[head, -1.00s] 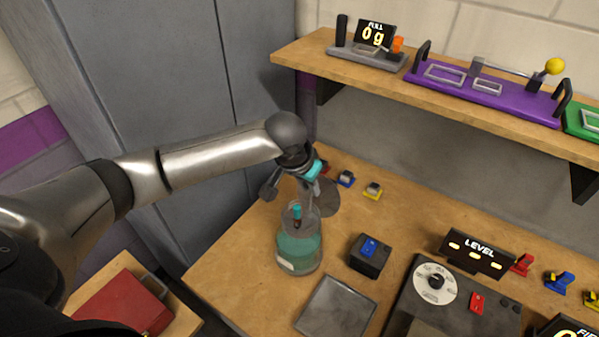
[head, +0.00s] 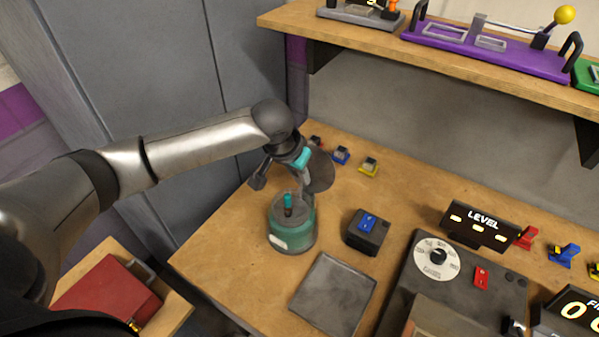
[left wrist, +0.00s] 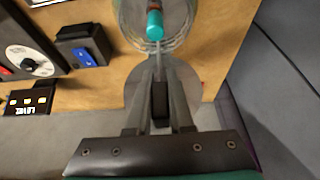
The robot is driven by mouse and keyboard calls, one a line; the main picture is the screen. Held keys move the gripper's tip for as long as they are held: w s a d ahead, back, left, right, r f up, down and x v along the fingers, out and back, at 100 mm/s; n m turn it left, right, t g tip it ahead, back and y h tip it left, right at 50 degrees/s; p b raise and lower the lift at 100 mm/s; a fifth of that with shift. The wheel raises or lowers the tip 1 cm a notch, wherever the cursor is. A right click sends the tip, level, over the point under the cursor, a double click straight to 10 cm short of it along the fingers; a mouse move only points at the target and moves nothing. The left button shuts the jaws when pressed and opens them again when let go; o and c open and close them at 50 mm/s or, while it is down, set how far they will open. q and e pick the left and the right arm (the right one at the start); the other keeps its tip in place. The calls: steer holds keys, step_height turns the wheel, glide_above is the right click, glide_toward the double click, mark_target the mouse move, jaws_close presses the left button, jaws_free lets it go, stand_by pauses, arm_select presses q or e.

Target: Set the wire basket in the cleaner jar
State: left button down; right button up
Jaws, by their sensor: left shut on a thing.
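The cleaner jar (head: 291,238), with teal liquid and a pale label, stands upright on the bench. The wire basket (left wrist: 172,42) is at the jar's mouth in the left wrist view, with a teal-capped dark item (head: 288,205) in it. In the head view the basket appears down inside the jar; its exact depth and whether it touches the bottom cannot be told. My right gripper is out of view.
A grey round disc (head: 322,172) lies behind my left gripper. A black box with a blue switch (head: 367,228) stands right of the jar, and a grey square tray (head: 332,296) in front. A shelf (head: 430,58) hangs above; grey cabinets (head: 150,90) stand left.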

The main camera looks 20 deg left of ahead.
mark_target(300, 201)
arm_select(q)
steer(key=shift+f+b, duration=1.15)
steer(key=shift+f, duration=2.65)
steer(key=shift+s+f, duration=0.1)
steer(key=shift+f, duration=0.15)
steer(key=shift+f, duration=0.1)
steer(key=c, duration=0.9)
jaws_free()
steer(key=shift+s+f, duration=0.1)
steer(key=shift+s, duration=0.05)
steer(key=shift+c, duration=0.2)
steer(key=shift+o, duration=1.1)
steer(key=shift+s+r, duration=0.1)
steer(key=shift+r, duration=0.25)
steer(key=p+v, duration=0.2)
steer(key=v, duration=1.3)
steer(key=shift+p, duration=0.3)
